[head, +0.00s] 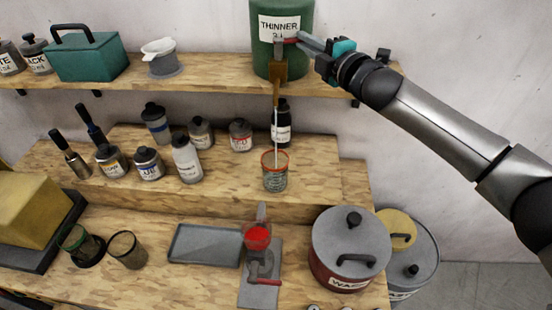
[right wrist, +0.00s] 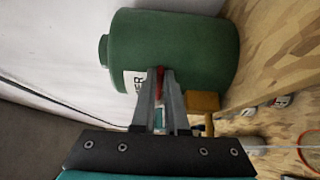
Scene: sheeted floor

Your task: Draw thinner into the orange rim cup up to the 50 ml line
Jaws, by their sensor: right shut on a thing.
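A green thinner drum (head: 283,20) stands on the upper shelf with a brass tap (head: 278,72) at its front; in the right wrist view the drum (right wrist: 180,50) lies sideways. My right gripper (head: 300,40) is shut on the tap's red lever (right wrist: 159,80). A thin pale stream (head: 276,125) runs down from the tap into the orange rim cup (head: 275,180). The clear cup stands upright on the middle step below the tap. Its marks and liquid level are too small to read. Part of its orange rim (right wrist: 309,148) shows in the right wrist view. My left gripper is out of view.
A black-capped bottle (head: 281,130) stands behind the stream. Several paint bottles stand left on the steps. Below are a grey tray (head: 205,244), a red-cupped stand (head: 258,238) and a lidded waste pot (head: 350,250). A teal box (head: 88,58) sits on the upper shelf.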

